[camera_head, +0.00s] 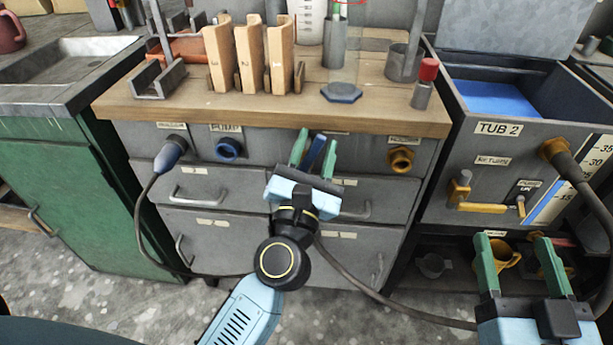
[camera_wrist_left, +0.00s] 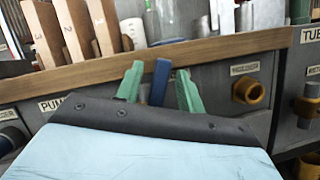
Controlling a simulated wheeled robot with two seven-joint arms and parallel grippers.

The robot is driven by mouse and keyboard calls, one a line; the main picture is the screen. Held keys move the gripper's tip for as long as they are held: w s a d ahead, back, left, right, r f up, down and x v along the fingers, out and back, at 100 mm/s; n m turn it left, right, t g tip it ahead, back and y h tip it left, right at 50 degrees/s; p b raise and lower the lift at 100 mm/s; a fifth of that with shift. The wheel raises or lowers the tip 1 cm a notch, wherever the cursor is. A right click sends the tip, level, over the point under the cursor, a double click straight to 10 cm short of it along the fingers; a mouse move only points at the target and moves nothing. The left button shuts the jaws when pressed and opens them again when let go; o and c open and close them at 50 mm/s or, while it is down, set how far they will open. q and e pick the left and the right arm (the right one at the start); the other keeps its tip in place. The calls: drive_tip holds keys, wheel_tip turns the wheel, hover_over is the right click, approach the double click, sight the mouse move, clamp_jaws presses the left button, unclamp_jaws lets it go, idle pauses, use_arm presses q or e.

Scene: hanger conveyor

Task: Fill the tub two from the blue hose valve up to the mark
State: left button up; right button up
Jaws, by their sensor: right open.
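Tub 2 (camera_head: 430,200) stands at the right with blue liquid (camera_head: 493,98) inside. Its scale (camera_head: 582,178) has a blue column at the lower part. A dark hose end with a yellow coupling (camera_head: 556,152) sits on its front. A blue port (camera_head: 228,149) is under the PUMP label; a blue-grey hose plug (camera_head: 169,155) is in the panel left of it. My left gripper (camera_head: 314,148) is in front of the bench drawers with a slim blue bar (camera_wrist_left: 161,83) between its fingers; finger contact is hard to see. My right gripper (camera_head: 521,252) is open and empty before the lower shelf.
A yellow port (camera_head: 400,158) is on the bench panel. Tub 2 has a yellow lever (camera_head: 485,207). Wooden holders (camera_head: 250,58) and a red-capped bottle (camera_head: 425,82) stand on the bench. A dark hose (camera_head: 385,298) trails below the left gripper. A green cabinet (camera_head: 75,190) stands left.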

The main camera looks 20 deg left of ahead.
use_arm(q)
drive_tip(key=b+v, duration=0.1)
drive_tip(key=v, duration=0.4)
drive_tip(key=shift+f, duration=0.15)
approach(315, 152)
drive_tip(key=shift+r+b+v, duration=0.2)
drive_tip(key=shift+b+v, duration=0.25)
drive_tip(key=shift+v, duration=0.9)
use_arm(e)
drive_tip(key=shift+s+a+r+t+y, duration=0.1)
drive_tip(key=shift+s+r+t+y, duration=0.2)
drive_tip(key=shift+r+t, duration=0.5)
drive_tip(key=shift+s+d+r+t+y, duration=0.1)
drive_tip(key=shift+s+r+t, duration=0.3)
drive_tip(key=shift+r+t, duration=0.4)
drive_tip(key=shift+s+a+r+t+y, duration=0.1)
drive_tip(key=shift+s+r+t+y, duration=0.2)
drive_tip(key=shift+r+t, duration=0.5)
drive_tip(key=shift+r, duration=0.2)
